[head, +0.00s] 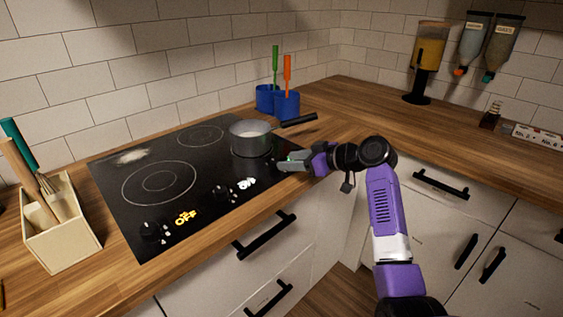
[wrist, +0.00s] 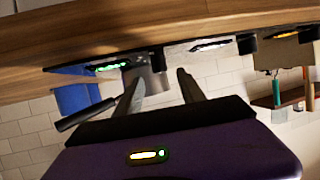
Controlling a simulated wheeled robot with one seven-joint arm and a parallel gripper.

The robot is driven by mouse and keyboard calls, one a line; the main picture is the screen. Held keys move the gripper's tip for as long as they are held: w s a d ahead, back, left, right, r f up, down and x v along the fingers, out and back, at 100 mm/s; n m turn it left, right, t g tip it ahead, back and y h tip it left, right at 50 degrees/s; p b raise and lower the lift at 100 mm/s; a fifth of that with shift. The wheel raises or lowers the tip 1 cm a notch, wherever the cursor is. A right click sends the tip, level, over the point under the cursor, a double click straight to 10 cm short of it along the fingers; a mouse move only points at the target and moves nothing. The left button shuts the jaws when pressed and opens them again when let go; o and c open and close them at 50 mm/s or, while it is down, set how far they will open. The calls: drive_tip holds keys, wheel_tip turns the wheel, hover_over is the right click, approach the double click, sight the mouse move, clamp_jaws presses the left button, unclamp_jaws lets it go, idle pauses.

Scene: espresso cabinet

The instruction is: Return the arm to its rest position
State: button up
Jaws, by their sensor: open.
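My arm reaches in from the lower right in the head view. My gripper (head: 283,163) is over the front right edge of the black cooktop (head: 120,206), a little in front of the grey saucepan (head: 251,142). The wrist view shows its two fingers (wrist: 160,78) spread apart with nothing held between them. The saucepan stands on the cooktop with pale contents, its black handle (head: 298,120) pointing right. The handle also shows in the wrist view (wrist: 84,115). A knob (head: 223,192) beside a lit "ON" label (head: 247,183) sits left of the gripper.
Two blue cups (head: 287,105) with green and orange tools stand behind the saucepan. A utensil box (head: 62,226) is at the left. Dispensers (head: 430,55) are at the back right. The right counter (head: 400,130) is mostly clear. Drawer handles (head: 265,237) protrude below.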

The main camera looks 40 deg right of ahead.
drive_tip(key=shift+s+d+r, duration=0.1)
drive_tip(key=shift+s+r, duration=0.1)
drive_tip(key=shift+s, duration=0.3)
